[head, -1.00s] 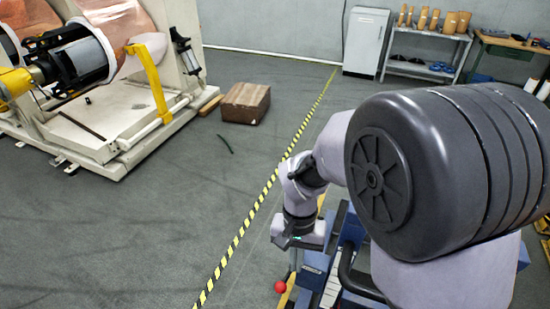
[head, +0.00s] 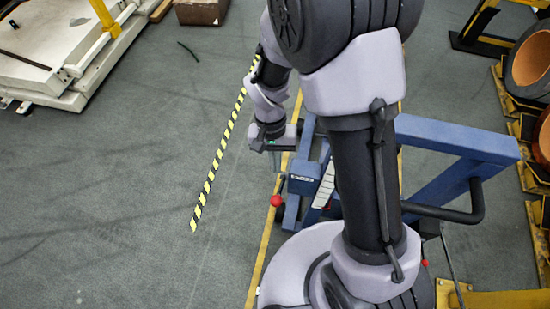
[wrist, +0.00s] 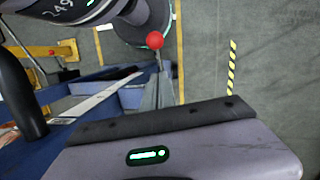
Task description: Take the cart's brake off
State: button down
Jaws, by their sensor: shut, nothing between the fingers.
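The blue cart (head: 455,138) stands right of my gripper in the head view, partly hidden by my arm. A lever with a red ball knob (head: 276,201) sticks out at its left side; I take it for the brake lever. In the wrist view the red knob (wrist: 154,40) shows just beyond my fingertips. My gripper (head: 274,162) points down above the knob in the head view. In the wrist view its grey fingers (wrist: 157,85) are together and empty. Whether they touch the lever cannot be told.
A black handle bar (head: 455,213) projects from the cart. A pale machine base (head: 60,60) and brown box (head: 201,12) are at the upper left. Copper-coloured rolls (head: 530,60) on yellow-edged stands are at the right. Floor left of the yellow-black tape (head: 215,165) is mostly clear.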

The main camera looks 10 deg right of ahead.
jog(key=s+f+b, duration=0.2)
jog(key=s+f, duration=0.2)
jog(key=f, duration=0.1)
jog(key=shift+a+f, duration=0.2)
jog(key=shift+f, duration=0.05)
jog(key=shift+f, duration=0.1)
